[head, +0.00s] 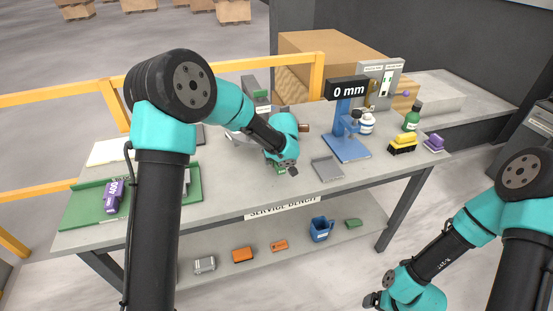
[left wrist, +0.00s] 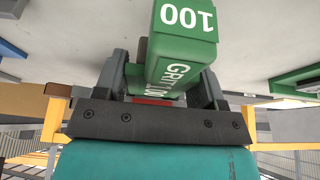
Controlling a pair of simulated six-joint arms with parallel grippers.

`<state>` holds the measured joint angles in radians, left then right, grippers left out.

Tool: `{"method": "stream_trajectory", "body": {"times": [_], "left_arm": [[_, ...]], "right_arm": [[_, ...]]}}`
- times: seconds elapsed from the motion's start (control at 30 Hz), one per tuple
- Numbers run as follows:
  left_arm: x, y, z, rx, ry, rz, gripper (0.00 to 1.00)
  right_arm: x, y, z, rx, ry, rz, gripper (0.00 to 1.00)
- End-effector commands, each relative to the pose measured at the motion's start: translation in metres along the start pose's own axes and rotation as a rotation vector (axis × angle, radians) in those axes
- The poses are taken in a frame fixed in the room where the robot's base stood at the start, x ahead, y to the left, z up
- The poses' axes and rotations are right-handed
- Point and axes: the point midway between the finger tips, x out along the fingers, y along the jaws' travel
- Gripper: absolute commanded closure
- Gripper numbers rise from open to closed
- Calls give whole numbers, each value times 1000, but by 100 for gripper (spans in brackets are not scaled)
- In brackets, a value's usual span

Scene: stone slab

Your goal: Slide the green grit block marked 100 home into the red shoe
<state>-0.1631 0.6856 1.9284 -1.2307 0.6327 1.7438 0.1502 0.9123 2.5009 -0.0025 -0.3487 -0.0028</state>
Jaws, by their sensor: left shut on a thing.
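The green grit block marked 100 (left wrist: 178,45) is between the two fingers of my left gripper (left wrist: 162,72), which is shut on it. In the head view my left gripper (head: 284,168) is low over the middle of the bench, and only a small bit of green shows there beside it. A red part (left wrist: 152,101) shows behind the block between the fingers in the left wrist view; I cannot tell whether it is the red shoe or whether the block touches it. My right gripper (head: 373,300) is at the bottom edge, away from the bench, its jaws unclear.
A green tray (head: 82,205) with a purple block marked 400 (head: 114,196) lies at the left. A blue gauge stand (head: 346,147) reading 0 mm, a grey plate (head: 327,168), bottles and a yellow-and-black block (head: 403,144) stand right of my left gripper.

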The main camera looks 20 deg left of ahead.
Motion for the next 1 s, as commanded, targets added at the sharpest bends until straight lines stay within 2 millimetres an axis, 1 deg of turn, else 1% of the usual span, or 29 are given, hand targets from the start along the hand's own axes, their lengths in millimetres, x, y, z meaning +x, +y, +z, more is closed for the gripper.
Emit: {"method": "stream_trajectory", "body": {"times": [0.33, 0.77, 1.0], "left_arm": [[3, 0, -6, 1, 0, 0, 69], [3, 0, -7, 0, 1, 0, 69], [4, 0, -11, -2, 1, 0, 69]], "right_arm": [[0, 0, 0, 0, 0, 0, 11], [0, 0, 0, 0, 0, 0, 11], [0, 0, 0, 0, 0, 0, 11]]}}
